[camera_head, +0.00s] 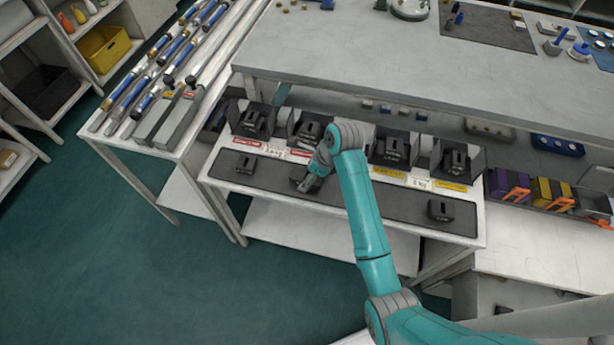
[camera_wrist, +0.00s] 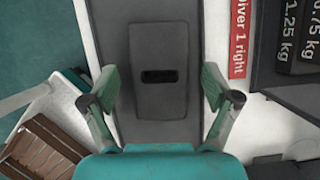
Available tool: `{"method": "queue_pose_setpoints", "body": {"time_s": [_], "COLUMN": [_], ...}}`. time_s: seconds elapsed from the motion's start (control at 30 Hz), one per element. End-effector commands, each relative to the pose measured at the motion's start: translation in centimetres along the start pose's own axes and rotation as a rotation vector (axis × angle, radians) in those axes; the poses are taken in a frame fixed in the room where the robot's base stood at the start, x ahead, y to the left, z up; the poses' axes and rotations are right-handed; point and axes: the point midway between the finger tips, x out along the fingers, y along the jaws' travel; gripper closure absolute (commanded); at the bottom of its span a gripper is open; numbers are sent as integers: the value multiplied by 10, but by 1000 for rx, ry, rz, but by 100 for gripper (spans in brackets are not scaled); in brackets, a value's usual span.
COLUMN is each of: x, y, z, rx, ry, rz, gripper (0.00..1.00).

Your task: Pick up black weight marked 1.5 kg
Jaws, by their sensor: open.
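A black block-shaped weight (camera_wrist: 158,60) with a dark slot lies on the dark mat, centred between my fingers in the wrist view. In the head view this weight (camera_head: 299,174) is partly hidden by my gripper. No mark is readable on it, so I cannot tell if it is the 1.5 kg one. My gripper (camera_wrist: 161,100) is open, with a finger on each side of the weight and nothing clasped. In the head view my gripper (camera_head: 311,182) is over the middle-left of the mat. Two more black weights lie on the mat, one left (camera_head: 245,164) and one right (camera_head: 440,210).
Black holders with weights (camera_head: 255,121) stand along the back of the low bench, behind red and yellow labels. A red label (camera_wrist: 239,38) reads "Diver 1 right". Weights marked 1.25 kg (camera_wrist: 288,25) and 0.75 kg are close to its right. A higher worktop (camera_head: 400,60) overhangs behind.

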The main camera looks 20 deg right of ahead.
Motion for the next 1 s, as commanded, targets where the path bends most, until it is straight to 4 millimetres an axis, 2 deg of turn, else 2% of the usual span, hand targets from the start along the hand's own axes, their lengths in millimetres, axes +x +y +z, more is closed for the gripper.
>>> {"method": "queue_pose_setpoints", "body": {"time_s": [0.93,0.97,1.0], "x": [4,4,4], "y": [0,0,0], "z": [-2,-2,-2], "rx": [0,0,0], "ry": [0,0,0], "rz": [-1,0,0], "gripper": [12,18,28]}}
